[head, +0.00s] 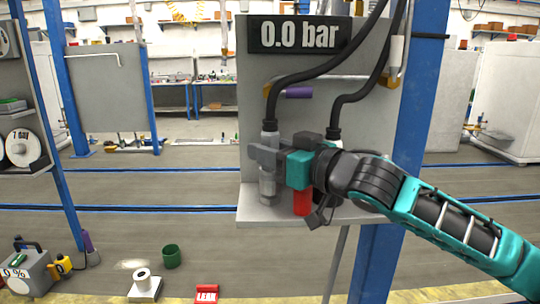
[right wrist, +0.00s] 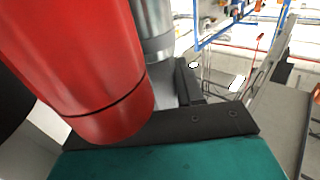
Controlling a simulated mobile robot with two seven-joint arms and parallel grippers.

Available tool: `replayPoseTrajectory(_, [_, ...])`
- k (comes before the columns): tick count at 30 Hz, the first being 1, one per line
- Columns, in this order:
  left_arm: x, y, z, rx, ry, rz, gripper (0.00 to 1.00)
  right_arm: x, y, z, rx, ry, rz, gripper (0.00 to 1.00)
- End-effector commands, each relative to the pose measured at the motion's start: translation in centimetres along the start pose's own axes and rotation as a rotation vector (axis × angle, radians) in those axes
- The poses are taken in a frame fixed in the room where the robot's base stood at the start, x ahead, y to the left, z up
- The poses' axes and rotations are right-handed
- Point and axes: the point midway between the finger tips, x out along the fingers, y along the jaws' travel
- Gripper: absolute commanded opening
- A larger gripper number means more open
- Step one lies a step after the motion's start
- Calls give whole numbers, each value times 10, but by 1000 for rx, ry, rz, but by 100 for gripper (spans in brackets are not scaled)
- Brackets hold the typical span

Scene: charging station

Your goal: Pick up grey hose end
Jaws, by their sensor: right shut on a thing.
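The grey hose end (head: 269,138) is a pale cylinder at the bottom of the left black hose. It stands upright in front of the grey panel. My right gripper (head: 266,157) reaches in from the right and is shut on it, hiding its middle. A grey cylinder continues below the fingers down to the shelf; I cannot tell whether it is one piece with the hose end. The right wrist view shows the grey cylinder (right wrist: 155,28) at the fingers, partly behind a red cylinder (right wrist: 85,60). My left gripper is out of view.
The red cylinder (head: 302,202) stands on the grey shelf (head: 285,218) under my right gripper. A second black hose (head: 350,98) hangs just right. A display (head: 300,35) reads 0.0 bar. A green cup (head: 171,257) and a red LEAK block (head: 206,294) are lower left.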

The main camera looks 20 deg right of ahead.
Motion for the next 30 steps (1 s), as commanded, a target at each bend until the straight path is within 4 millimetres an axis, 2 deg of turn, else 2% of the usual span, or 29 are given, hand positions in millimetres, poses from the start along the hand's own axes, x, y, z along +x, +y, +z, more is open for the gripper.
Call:
replayPoseTrajectory(12, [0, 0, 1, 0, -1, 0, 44, -1, -1, -69, -4, 9, -1, 0])
replayPoseTrajectory(14, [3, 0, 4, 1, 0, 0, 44, -9, -11, -62, -4, 3, -6, 0])
replayPoseTrajectory(25, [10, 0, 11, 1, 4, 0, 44, -74, -75, -62, -4, 6, -7, 0])
replayPoseTrajectory(30, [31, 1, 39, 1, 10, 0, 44, -87, -87, -57, -2, 14, -2, 0])
